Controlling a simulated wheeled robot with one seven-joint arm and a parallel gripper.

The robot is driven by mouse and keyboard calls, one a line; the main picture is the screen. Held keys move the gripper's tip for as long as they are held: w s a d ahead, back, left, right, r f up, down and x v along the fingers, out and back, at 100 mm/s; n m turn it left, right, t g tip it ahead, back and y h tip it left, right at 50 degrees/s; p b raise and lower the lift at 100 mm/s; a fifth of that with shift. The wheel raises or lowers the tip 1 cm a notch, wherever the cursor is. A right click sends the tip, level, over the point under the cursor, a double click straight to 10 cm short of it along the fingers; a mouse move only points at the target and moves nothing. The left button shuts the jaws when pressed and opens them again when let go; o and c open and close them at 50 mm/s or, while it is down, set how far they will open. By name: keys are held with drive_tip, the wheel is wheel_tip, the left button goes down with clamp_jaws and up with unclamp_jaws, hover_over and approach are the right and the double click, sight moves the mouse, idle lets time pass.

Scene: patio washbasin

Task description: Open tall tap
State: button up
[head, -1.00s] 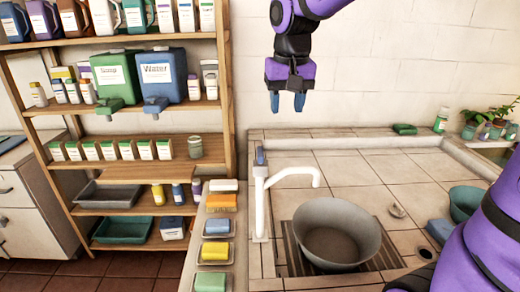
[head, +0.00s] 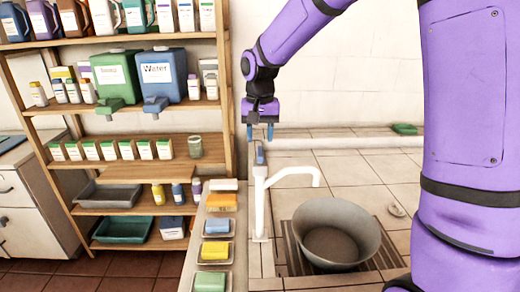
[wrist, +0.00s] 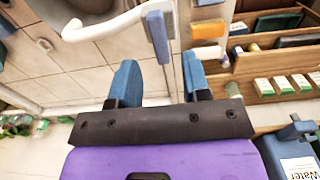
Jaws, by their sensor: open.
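The tall white tap (head: 260,207) stands at the left edge of the tiled basin, its spout reaching right over a grey bowl. Its blue lever (head: 260,153) is on top of the post. My gripper (head: 260,133) is open just above and behind the lever, fingers pointing down. In the wrist view the gripper (wrist: 160,80) has its two blue fingers apart. The lever (wrist: 158,35) shows there ahead of the fingertips, in line with the gap between them, and the white spout (wrist: 100,27) runs to the left. Nothing is between the fingers that I can see.
The grey bowl (head: 336,232) sits on a grate under the spout. Soaps on dishes line the ledge at left, including a yellow one (head: 215,250). A wooden shelf (head: 226,110) with bottles and canisters stands left of my gripper. My arm hides the basin's right side.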

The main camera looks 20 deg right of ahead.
sight(260, 151)
drive_tip(key=shift+f, duration=2.35)
clamp_jaws()
